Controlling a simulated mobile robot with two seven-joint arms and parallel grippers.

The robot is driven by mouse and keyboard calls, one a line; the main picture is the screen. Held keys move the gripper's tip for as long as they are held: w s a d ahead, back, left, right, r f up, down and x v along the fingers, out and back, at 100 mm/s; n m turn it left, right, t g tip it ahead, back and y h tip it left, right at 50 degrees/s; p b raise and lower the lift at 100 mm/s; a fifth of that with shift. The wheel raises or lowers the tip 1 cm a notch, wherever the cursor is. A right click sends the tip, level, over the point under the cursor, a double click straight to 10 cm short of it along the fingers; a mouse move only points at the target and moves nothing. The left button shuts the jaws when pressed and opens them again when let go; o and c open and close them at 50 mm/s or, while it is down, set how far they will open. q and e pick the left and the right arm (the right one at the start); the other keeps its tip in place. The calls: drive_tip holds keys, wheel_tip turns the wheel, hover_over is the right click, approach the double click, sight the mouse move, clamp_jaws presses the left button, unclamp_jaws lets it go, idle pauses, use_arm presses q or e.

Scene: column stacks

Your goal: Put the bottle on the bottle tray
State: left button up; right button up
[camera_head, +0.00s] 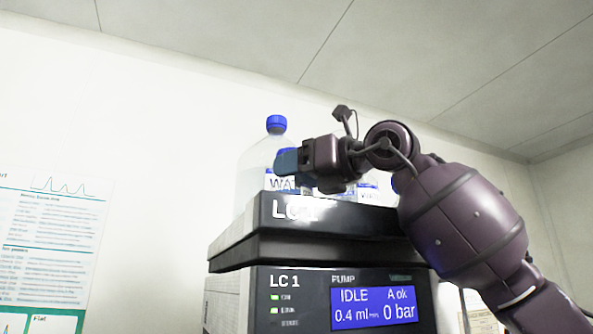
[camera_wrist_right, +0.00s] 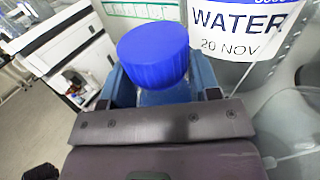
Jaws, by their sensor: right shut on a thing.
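My right gripper (camera_head: 287,161) reaches in from the right above the black bottle tray (camera_head: 235,247) marked LC 1, on top of the pump unit. In the right wrist view, the gripper (camera_wrist_right: 160,90) is shut on a bottle by its neck, just under its blue cap (camera_wrist_right: 153,55). The held bottle's body is mostly hidden. In the head view, the gripper covers much of that area, so I cannot tell whether the held bottle touches the tray. My left gripper is not in view.
A large clear water bottle (camera_head: 254,168) with a blue cap stands behind my gripper; its WATER label (camera_wrist_right: 240,28) shows in the wrist view. Another label (camera_head: 370,190) shows beneath my wrist. The pump unit (camera_head: 345,300) has a lit screen. A poster (camera_head: 50,240) hangs at left.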

drive_tip(key=shift+s, duration=0.1)
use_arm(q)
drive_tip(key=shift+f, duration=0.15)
use_arm(e)
drive_tip(key=o, duration=1.4)
drive_tip(key=shift+f, duration=0.1)
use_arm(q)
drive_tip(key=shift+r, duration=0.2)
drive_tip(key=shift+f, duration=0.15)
use_arm(e)
drive_tip(key=shift+s+d, duration=0.1)
drive_tip(key=shift+d, duration=0.15)
use_arm(q)
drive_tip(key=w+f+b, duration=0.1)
drive_tip(key=b, duration=0.2)
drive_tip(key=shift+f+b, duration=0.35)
use_arm(e)
drive_tip(key=v, duration=1)
drive_tip(key=shift+d, duration=0.1)
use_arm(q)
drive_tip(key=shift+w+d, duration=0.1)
use_arm(e)
drive_tip(key=shift+s+d, duration=0.45)
drive_tip(key=shift+d, duration=0.05)
